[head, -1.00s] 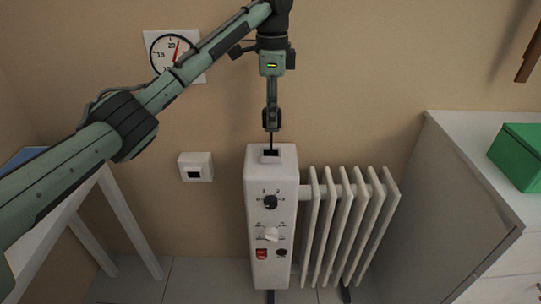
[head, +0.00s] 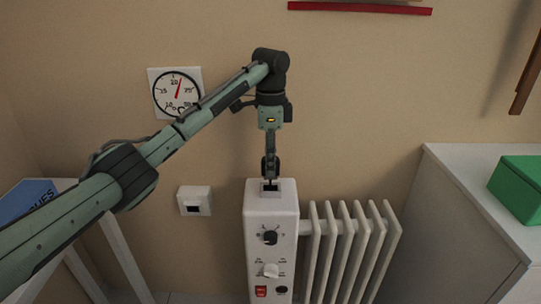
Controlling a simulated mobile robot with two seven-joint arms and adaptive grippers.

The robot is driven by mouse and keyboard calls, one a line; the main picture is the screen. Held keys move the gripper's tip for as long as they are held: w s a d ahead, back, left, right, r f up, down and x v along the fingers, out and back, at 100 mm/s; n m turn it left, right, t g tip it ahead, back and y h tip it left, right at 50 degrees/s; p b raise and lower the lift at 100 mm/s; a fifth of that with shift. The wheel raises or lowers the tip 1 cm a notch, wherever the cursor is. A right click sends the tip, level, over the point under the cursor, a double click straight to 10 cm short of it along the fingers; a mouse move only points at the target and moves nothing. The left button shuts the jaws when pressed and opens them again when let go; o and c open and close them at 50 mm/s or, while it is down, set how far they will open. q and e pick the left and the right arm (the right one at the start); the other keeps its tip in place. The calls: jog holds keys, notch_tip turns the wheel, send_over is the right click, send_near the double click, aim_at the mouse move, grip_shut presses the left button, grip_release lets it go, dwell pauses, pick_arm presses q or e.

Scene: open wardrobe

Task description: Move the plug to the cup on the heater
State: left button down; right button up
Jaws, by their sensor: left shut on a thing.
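The heater (head: 258,215) is a white radiator unit with a control column and ribs. A small cup (head: 284,188) with a dark opening sits on top of its column. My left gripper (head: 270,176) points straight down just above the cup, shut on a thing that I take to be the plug. The plug is small and dark, mostly hidden by the fingers and hard to tell from the cup's dark opening. I cannot tell whether it is inside the cup or just over it. My right gripper is not in view.
A wall socket (head: 194,201) is left of the heater, below a round gauge (head: 177,93). A white cabinet (head: 455,160) with a green box (head: 519,188) stands at the right. A white table with a blue item (head: 27,198) is at the left. A red shelf edge (head: 360,9) is above.

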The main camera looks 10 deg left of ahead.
pick_arm(q)
jog(key=shift+f, duration=0.9)
jog(key=shift+f, duration=1.35)
dwell(0.7)
jog(key=c, duration=1.2)
grip_release()
notch_tip(320, 180, up, 12)
